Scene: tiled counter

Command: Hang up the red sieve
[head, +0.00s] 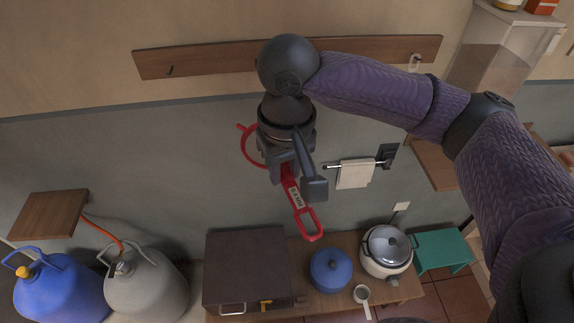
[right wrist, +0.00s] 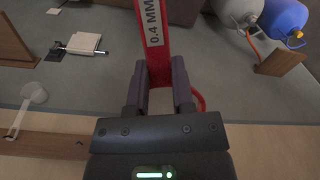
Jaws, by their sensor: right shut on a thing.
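The red sieve (head: 291,190) is in my right gripper (head: 288,168), in front of the grey wall and below the wooden wall board (head: 215,57). Its handle, with a "0.4 MM" label and an open loop at the end, points down and to the right in the head view. Part of its round rim shows behind the gripper. In the right wrist view the fingers (right wrist: 160,85) are shut on the red handle (right wrist: 153,30). A dark hook (head: 170,70) shows on the board's left part. The board's middle is hidden by my arm. My left gripper is not in view.
A white utensil (head: 414,62) hangs at the board's right end. A rail with a towel (head: 355,174) is on the wall. Below stand a brown box (head: 245,265), a blue pot (head: 330,270), a cooker (head: 388,250) and gas bottles (head: 148,285). The wall left of the gripper is clear.

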